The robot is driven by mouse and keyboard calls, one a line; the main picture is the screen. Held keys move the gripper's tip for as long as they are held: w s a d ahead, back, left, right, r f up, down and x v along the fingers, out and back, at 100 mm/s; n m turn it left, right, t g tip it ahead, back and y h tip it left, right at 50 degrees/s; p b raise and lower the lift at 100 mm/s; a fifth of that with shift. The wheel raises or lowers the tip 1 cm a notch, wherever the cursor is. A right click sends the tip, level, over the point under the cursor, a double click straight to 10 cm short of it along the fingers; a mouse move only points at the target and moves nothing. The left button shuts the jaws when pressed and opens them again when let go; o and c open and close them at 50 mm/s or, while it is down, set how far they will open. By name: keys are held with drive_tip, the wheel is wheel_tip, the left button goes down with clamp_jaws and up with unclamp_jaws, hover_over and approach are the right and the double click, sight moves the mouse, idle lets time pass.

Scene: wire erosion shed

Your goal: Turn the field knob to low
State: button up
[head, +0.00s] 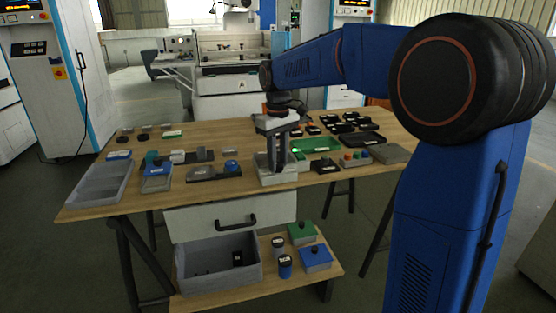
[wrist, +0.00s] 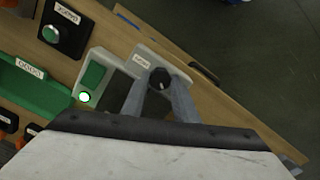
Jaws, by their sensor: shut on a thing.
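A black round knob (wrist: 160,77) with a small light mark stands on a pale grey box with a white label (wrist: 142,62); the label is upside down and too small to read surely. My gripper (wrist: 159,90) has its two grey fingers on either side of this knob, shut on it. In the head view my gripper (head: 278,165) points straight down onto the grey box (head: 282,180) near the table's front edge. The low mark cannot be made out.
A grey tray (head: 84,188) stands at the left; an open bin (head: 195,281) is below.

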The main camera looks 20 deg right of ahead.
sight(278, 163)
drive_tip(key=o, duration=1.1)
drive_tip(key=shift+c, duration=0.2)
wheel_tip(278, 163, up, 17)
drive_tip(key=shift+r, duration=0.2)
drive_tip(key=s+d+f+m+t, duration=0.1)
drive_tip(key=s+d+f, duration=0.25)
drive_tip(key=s, duration=0.55)
drive_tip(key=s+d+f+m+t, duration=0.15)
drive_tip(key=s+f, duration=0.35)
drive_tip(key=s, duration=0.5)
drive_tip(key=s+d+f+m+t, duration=0.2)
drive_tip(key=s+f, duration=1.3)
drive_tip(key=f, duration=0.1)
drive_tip(key=shift+s+d+f+m, duration=0.3)
drive_tip(key=shift+f+m, duration=0.05)
drive_tip(key=shift+f, duration=0.05)
